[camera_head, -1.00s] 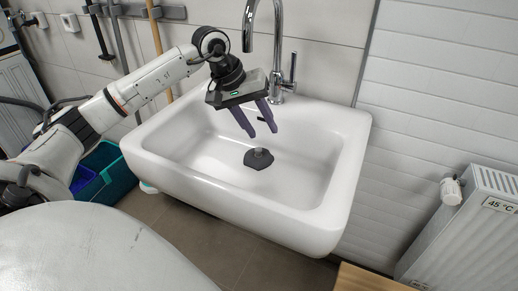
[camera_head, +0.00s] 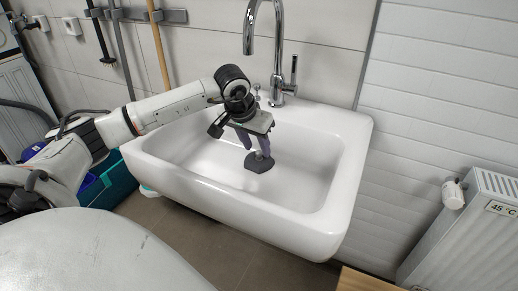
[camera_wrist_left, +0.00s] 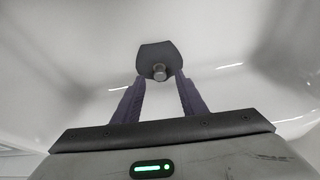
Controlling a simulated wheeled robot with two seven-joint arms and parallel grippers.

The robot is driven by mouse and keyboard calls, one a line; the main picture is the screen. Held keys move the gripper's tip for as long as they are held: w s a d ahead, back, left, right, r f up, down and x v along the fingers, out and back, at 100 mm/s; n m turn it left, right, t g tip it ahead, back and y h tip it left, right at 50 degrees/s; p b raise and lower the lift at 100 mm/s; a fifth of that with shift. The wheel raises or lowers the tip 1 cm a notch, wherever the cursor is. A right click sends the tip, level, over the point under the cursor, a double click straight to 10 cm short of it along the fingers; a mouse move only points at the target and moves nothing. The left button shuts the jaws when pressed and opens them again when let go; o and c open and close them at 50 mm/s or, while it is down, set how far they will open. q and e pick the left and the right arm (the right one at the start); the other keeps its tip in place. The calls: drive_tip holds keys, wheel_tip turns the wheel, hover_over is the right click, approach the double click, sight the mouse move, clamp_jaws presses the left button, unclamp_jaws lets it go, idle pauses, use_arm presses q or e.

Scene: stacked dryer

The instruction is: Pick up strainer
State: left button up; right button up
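The strainer (camera_head: 259,163) is a dark grey flat piece with a small light knob on top, lying at the bottom of the white sink (camera_head: 194,177). In the left wrist view the strainer (camera_wrist_left: 156,55) lies just ahead of the fingertips, its knob (camera_wrist_left: 159,72) between their lines. My left gripper (camera_head: 254,148) points down into the sink, just above the strainer. In the left wrist view its purple fingers (camera_wrist_left: 157,82) are apart with nothing held between them. Whether a fingertip touches the knob cannot be told. My right gripper is not in view.
A chrome faucet (camera_head: 278,50) with a lever stands at the back of the sink, close behind my left gripper. A radiator (camera_head: 470,230) stands at the right. A teal crate (camera_head: 118,188) is on the floor at the left.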

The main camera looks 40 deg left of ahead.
use_arm(q)
drive_tip(key=shift+x, duration=1.1)
clamp_jaws()
drive_tip(key=shift+r, duration=0.1)
